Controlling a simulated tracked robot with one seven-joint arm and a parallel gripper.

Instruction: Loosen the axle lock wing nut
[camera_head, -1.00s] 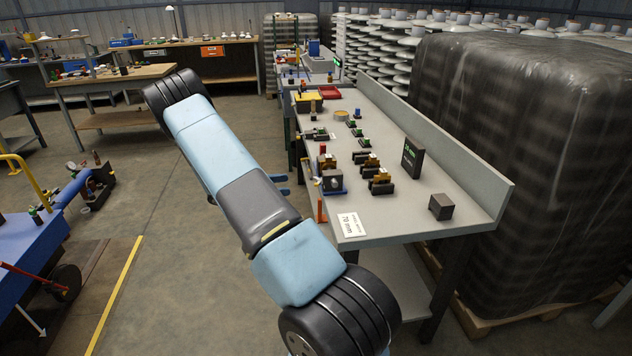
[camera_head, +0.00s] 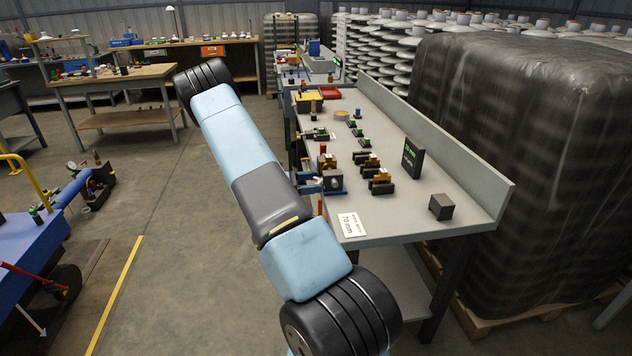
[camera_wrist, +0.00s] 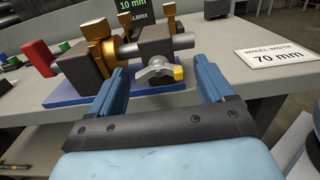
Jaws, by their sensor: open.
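The wing nut (camera_wrist: 155,70) is a silver knob with a yellow-tipped wing, on the front of a dark block (camera_wrist: 155,42). A grey axle (camera_wrist: 126,50) runs through the block and a brass part stands to its left. These sit on a blue base (camera_wrist: 70,97) at the bench edge. In the wrist view my gripper (camera_wrist: 160,75) is open, with its blue fingers to the left and right of the wing nut and a gap on each side. Whether they touch it cannot be told. In the head view the blue base (camera_head: 333,192) shows, but the wing nut is too small to make out.
The grey bench (camera_head: 400,215) carries several other dark and brass fixtures, a dark display box (camera_head: 412,158) and a dark cube (camera_head: 441,207). A "wheel width 70 mm" card (camera_wrist: 277,62) lies right of the fixture. Wrapped pallets stand behind the bench's right side.

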